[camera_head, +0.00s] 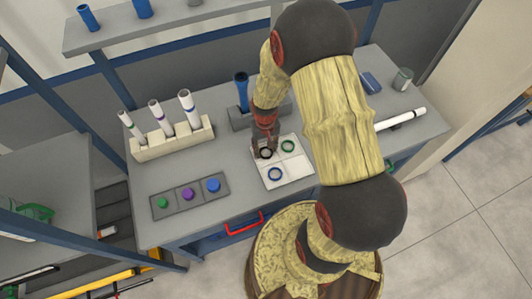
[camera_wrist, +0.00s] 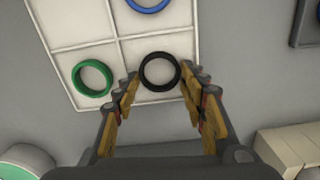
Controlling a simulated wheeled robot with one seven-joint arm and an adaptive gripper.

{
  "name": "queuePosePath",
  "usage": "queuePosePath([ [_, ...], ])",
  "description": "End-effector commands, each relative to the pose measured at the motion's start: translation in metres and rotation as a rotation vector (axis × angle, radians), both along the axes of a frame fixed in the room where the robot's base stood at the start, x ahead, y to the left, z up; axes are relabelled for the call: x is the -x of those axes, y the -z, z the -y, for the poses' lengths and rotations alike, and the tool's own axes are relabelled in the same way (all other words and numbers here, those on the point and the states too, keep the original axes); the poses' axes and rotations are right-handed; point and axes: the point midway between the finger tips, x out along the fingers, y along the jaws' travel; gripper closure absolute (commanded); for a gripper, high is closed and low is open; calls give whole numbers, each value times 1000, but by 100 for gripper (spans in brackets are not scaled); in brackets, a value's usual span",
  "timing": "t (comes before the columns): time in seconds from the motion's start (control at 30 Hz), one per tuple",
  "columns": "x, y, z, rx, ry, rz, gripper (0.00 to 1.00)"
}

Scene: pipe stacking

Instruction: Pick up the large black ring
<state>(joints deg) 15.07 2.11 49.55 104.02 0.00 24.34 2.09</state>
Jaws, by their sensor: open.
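The large black ring (camera_wrist: 145,80) lies in a compartment of the white tray (camera_wrist: 99,31) in the wrist view. In the head view the black ring (camera_head: 266,153) shows just below my gripper. My gripper (camera_head: 264,148) is over the tray, pointing down. In the wrist view its two fingers (camera_wrist: 159,88) are open, with their tips on either side of the black ring. I cannot tell whether the fingers touch the ring.
A green ring (camera_wrist: 77,77) and a blue ring (camera_wrist: 148,10) lie in other compartments. A white rack (camera_head: 173,140) holds several tubes to the left. A grey plate (camera_head: 190,196) with coloured knobs lies in front. A blue pipe (camera_head: 242,93) stands in a holder behind my gripper.

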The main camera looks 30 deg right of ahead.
Motion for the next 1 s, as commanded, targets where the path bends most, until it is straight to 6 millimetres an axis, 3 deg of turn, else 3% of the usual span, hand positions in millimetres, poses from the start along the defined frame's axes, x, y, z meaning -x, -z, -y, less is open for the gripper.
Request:
queuePosePath([
  [0.4,0,-1,0,0,0,0,75],
  [0.67,0,-3,0,0,0,1,75],
  [0.87,-1,-17,0,1,0,3,75],
  [1.0,1,-38,0,1,0,3,75],
])
